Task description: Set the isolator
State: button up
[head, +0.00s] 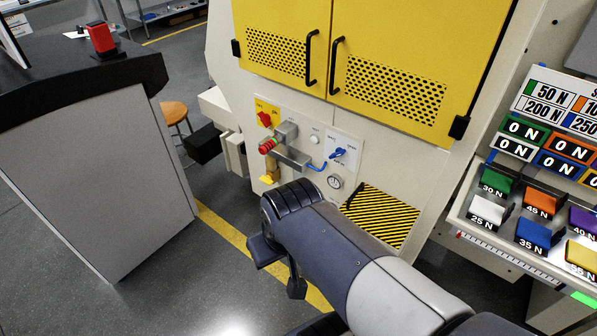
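A red rotary handle on a yellow plate (265,116), which looks like the isolator, is on the cream machine's front panel, below the yellow doors. The handle is small in view and its position marks cannot be read. My gripper (281,270) is in front of and below the panel, apart from it. Its two dark fingers point down and stand apart, with nothing visible between them.
A striped ledge (382,215) projects at right. A dark-topped counter (95,165) stands left.

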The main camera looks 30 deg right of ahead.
aim_at(265, 118)
jog(key=i+l, duration=0.2)
jog(key=i, duration=0.15)
jog(key=i+l, duration=0.2)
jog(key=i, duration=0.2)
jog(key=i+l, duration=0.2)
jog(key=i, duration=0.15)
